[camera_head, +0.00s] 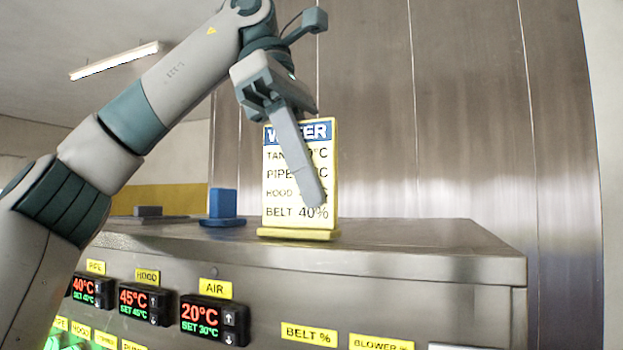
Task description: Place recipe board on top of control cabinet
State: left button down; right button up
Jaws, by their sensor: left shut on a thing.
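My left gripper (315,190) comes down from above and is shut on the board. One finger lies across the front of the board and covers part of its text. The other finger is hidden behind the board. My right gripper is not in view.
A blue block on a base (223,205) stands left of the board on the cabinet top, with a grey block (148,211) farther left. The cabinet front carries temperature displays (214,320) and yellow labels. The cabinet top right of the board is clear. A metal wall (460,120) rises behind.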

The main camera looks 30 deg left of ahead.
pick_arm(q)
jog(key=c, duration=1.8)
grip_release()
jog(key=shift+w+f, duration=0.1)
jog(key=shift+o, duration=0.2)
jog(key=shift+r, duration=0.2)
jog(key=shift+v, duration=1.5)
jog(key=shift+s+a+f, duration=0.1)
jog(key=shift+s+a, duration=0.1)
jog(key=shift+a, duration=2.8)
jog(key=shift+s+a+f, duration=0.1)
jog(key=shift+s+a, duration=0.1)
jog(key=shift+a, duration=2.85)
